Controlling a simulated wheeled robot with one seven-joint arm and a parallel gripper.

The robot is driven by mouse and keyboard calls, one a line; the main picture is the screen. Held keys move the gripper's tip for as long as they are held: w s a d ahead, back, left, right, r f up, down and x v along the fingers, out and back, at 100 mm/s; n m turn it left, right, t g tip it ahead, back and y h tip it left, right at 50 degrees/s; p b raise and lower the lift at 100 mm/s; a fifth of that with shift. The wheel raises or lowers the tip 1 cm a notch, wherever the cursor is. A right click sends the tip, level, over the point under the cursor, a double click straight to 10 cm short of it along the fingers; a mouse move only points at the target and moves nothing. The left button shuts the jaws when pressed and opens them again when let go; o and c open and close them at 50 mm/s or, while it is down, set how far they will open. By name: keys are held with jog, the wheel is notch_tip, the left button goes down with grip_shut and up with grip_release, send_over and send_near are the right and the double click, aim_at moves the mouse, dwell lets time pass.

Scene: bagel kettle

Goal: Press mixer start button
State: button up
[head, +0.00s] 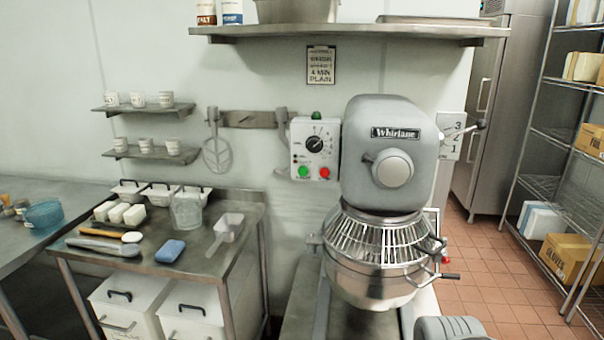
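The mixer (391,165) is a large grey machine labelled "Whirlane", with a wire guard (385,238) over its steel bowl (370,285). A pale control box (315,150) is on the wall side, just left of the mixer head. It has a dark dial (314,143), a green button (303,171) at lower left and a red button (324,172) at lower right. Nothing covers either button. A green lamp or knob sits on top of the box. My gripper's fingers do not show. A grey rounded part at the bottom right edge looks like part of my arm.
A steel table (243,262) at left holds tubs, a scoop (227,226) and a blue sponge (170,251). A shelf (350,31) runs above the mixer. A whisk-like beater (216,155) hangs left of the control box. Tiled floor (490,280) is open at right, beside a wire rack.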

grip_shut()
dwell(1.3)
